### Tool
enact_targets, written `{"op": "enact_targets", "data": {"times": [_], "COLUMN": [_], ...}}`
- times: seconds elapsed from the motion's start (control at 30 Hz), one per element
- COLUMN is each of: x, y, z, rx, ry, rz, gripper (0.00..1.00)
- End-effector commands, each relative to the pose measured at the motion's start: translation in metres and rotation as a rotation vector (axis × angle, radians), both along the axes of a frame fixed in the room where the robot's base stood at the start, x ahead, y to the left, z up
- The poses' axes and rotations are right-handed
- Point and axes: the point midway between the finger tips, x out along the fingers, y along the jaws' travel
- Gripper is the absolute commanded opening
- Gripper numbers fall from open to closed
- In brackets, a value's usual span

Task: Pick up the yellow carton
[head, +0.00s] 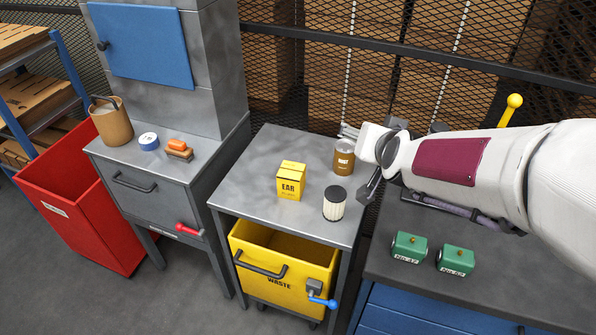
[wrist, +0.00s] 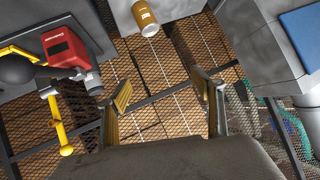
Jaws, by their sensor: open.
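The yellow carton (head: 290,181), marked "EAR", stands upright on the grey middle table (head: 262,160) in the head view. I do not see it in the wrist view. My gripper (wrist: 163,92) is open, with nothing between its fingers in the wrist view. In the head view, my gripper is at the right side of the middle table, to the right of the carton and apart from it. Part of it is hidden behind my own arm and wrist.
A brown can (head: 344,157) and a white, black-topped cylinder (head: 334,203) stand right of the carton. A yellow waste drawer (head: 284,255) hangs open below. Two green boxes (head: 409,246) sit on the right bench. Wire mesh (head: 390,70) closes the back.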

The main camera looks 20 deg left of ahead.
Motion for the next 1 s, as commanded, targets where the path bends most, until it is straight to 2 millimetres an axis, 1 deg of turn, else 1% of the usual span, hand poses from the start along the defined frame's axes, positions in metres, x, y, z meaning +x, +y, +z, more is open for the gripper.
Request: {"op": "enact_targets", "data": {"times": [0.03, 0.2, 0.5, 0.77, 1.0], "x": [0.006, 0.025, 0.049, 0.059, 0.059], "y": [0.010, 0.038, 0.084, 0.118, 0.146], "z": [-0.006, -0.022, -0.056, -0.091, -0.126], "rx": [0.002, 0.016, 0.025, 0.018, -0.001], "ry": [-0.009, -0.054, -0.135, -0.209, -0.282], "rz": [0.000, -0.014, -0.046, -0.079, -0.111], "gripper": [0.67, 0.67, 0.67, 0.67, 0.67]}}
